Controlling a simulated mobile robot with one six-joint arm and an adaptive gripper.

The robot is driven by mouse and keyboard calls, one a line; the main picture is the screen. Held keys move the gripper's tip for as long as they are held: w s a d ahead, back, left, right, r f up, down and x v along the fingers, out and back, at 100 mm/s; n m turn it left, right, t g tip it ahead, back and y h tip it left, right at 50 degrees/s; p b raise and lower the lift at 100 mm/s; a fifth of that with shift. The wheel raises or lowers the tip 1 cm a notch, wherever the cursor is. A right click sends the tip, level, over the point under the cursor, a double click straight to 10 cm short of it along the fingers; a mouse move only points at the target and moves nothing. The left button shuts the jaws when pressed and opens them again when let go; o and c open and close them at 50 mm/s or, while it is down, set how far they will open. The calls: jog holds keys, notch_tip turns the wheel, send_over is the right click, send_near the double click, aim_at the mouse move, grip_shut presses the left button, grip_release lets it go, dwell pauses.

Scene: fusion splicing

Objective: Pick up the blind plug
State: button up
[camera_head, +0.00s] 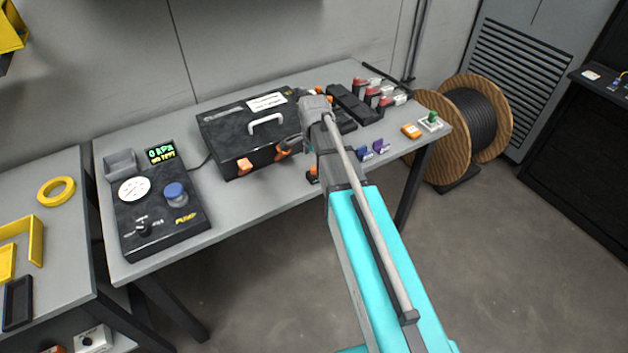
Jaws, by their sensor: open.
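I cannot tell for sure which item is the blind plug. A small blue-capped piece (175,193) stands upright on the black pump unit (150,232) at the left of the bench. Small blue and purple pieces (373,149) sit near the bench's front edge, right of my arm. My gripper (297,160) is over the front of the bench by the black case, largely hidden behind my own arm. It is open, and I see nothing held in it.
The black case (225,140) with a white handle fills the back middle of the grey bench (240,194). Red-and-white pieces (372,96), an orange block (411,131) and a green-topped piece (432,120) lie at right. A cable reel (478,120) stands beyond.

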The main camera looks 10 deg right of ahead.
aim_at(314, 168)
jog(key=shift+f+b, duration=0.55)
jog(key=shift+f, duration=0.35)
jog(key=shift+d+f+b, duration=0.1)
jog(key=shift+f+b, duration=2.5)
jog(key=c, duration=1.2)
jog(key=shift+c, duration=0.2)
jog(key=shift+r, duration=0.25)
